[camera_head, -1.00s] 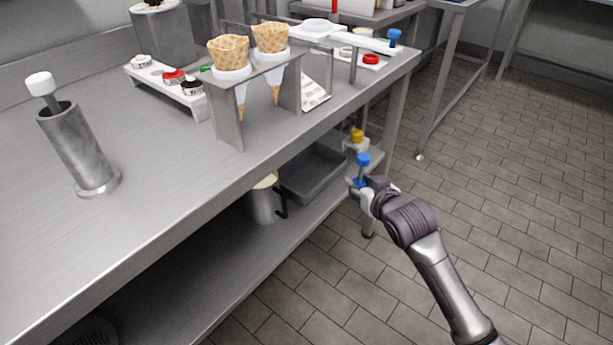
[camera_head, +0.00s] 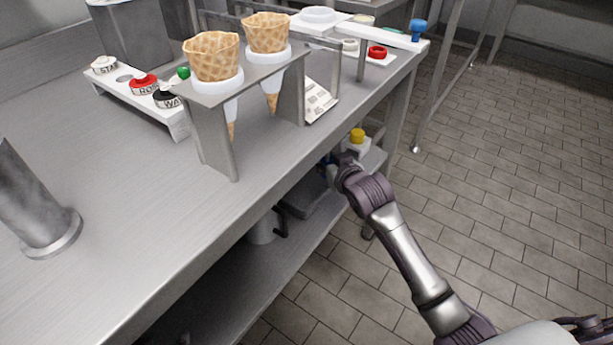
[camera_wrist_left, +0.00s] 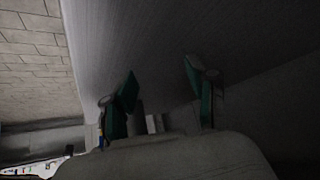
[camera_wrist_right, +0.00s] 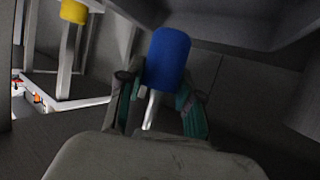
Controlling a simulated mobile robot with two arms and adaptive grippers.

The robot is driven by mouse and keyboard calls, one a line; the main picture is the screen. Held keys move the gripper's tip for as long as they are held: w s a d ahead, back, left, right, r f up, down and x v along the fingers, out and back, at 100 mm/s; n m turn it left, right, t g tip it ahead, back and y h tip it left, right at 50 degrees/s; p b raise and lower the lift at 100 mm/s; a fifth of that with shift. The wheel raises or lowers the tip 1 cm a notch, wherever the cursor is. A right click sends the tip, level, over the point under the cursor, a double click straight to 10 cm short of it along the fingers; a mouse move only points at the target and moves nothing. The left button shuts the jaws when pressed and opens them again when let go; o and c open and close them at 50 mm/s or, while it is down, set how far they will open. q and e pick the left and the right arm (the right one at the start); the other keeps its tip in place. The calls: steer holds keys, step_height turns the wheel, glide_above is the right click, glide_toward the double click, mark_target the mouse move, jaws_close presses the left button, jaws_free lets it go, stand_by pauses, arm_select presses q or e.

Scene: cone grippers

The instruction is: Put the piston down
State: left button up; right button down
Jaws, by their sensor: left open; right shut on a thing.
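The piston has a blue cap (camera_wrist_right: 168,60) and a pale rod, seen in the right wrist view. My right gripper (camera_wrist_right: 160,98) is shut on it, with fingers on both sides of the rod. In the head view my right gripper (camera_head: 342,160) is just below the near edge of the steel table, and only a little of the blue piston (camera_head: 328,162) shows. What is beneath the piston is hidden. My left gripper (camera_wrist_left: 160,88) is open and empty in the dark left wrist view; I do not see it in the head view.
A yellow-capped piece (camera_head: 357,136) stands on a low shelf beside my right gripper. A dark tray (camera_head: 312,198) is close by. The steel table (camera_head: 130,190) is above, with a cone holder (camera_head: 215,130), a metal cylinder (camera_head: 35,205) and a rack of toppings (camera_head: 140,105).

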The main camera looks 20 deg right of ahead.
arm_select(q)
steer(key=w+r+t, duration=0.1)
steer(key=w+d+r+t+b, duration=0.1)
steer(key=w, duration=0.1)
steer(key=w+d+r+t+h, duration=0.1)
steer(key=w+r+t, duration=0.1)
steer(key=shift+w, duration=0.1)
arm_select(e)
steer(key=w+a+f, duration=0.1)
steer(key=w+a+f+b, duration=0.1)
steer(key=w, duration=0.1)
steer(key=w+a+f, duration=0.1)
steer(key=w, duration=0.1)
steer(key=shift+w+a+f, duration=0.2)
steer(key=shift+f, duration=0.2)
steer(key=shift+w+a, duration=0.1)
step_height(320, 180, down, 4)
steer(key=shift+f+b, duration=0.1)
steer(key=shift+b, duration=1.05)
arm_select(q)
steer(key=w+d+r+t+h, duration=0.1)
steer(key=r+t, duration=0.3)
steer(key=r, duration=0.2)
steer(key=w+d+r+t+h, duration=0.1)
steer(key=w+r+t, duration=0.1)
steer(key=r+t, duration=0.2)
step_height(320, 180, up, 3)
steer(key=shift+d+f+m+h, duration=0.1)
steer(key=shift+d+m+h, duration=0.2)
steer(key=shift+d+h, duration=0.1)
